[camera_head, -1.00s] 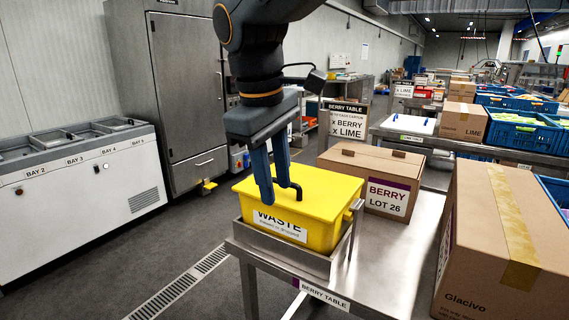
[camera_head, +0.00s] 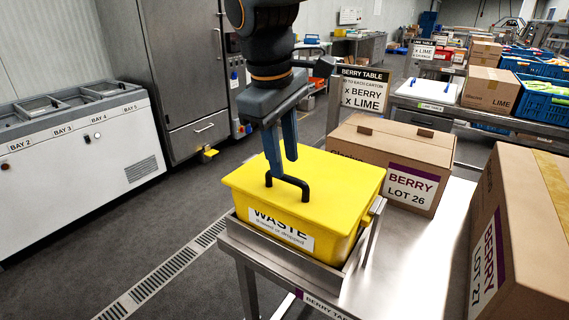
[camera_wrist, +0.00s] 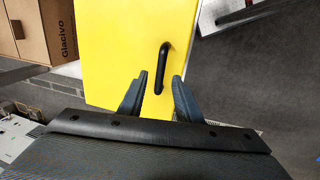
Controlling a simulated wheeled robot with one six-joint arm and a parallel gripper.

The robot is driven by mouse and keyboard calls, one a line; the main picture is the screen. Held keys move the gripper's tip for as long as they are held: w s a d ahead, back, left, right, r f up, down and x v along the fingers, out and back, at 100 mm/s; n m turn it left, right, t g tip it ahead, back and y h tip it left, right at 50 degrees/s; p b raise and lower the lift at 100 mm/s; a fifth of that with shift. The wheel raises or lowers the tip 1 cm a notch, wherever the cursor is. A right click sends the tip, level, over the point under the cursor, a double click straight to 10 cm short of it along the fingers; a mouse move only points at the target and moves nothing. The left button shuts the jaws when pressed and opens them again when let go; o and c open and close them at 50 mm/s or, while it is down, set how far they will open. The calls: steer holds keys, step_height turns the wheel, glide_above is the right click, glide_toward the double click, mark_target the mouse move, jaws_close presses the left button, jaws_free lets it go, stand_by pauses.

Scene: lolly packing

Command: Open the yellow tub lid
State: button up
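The yellow tub (camera_head: 335,243) labelled WASTE sits in a metal tray at the corner of the steel berry table. Its yellow lid (camera_head: 345,180) lies flat on top and looks closed. The lid has a black bar handle (camera_head: 290,184), which also shows in the wrist view (camera_wrist: 161,68). My gripper (camera_head: 282,168) points down over the lid with its blue fingers apart. In the wrist view my gripper (camera_wrist: 160,78) has one finger on each side of the handle's near end. I cannot tell whether either finger touches it. Nothing is held.
A BERRY LOT 26 carton (camera_head: 385,150) stands close behind the tub. A larger carton (camera_head: 520,240) stands at the right. The steel tabletop (camera_head: 400,265) is bare between them. A white freezer with bays (camera_head: 85,160) is at the left, with open floor before it.

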mark_target(286, 176)
steer(key=shift+w+d+f, duration=0.1)
steer(key=shift+w+f, duration=0.05)
steer(key=shift+f, duration=0.65)
steer(key=shift+w+d+f, duration=0.1)
steer(key=shift+f, duration=0.7)
jaws_close()
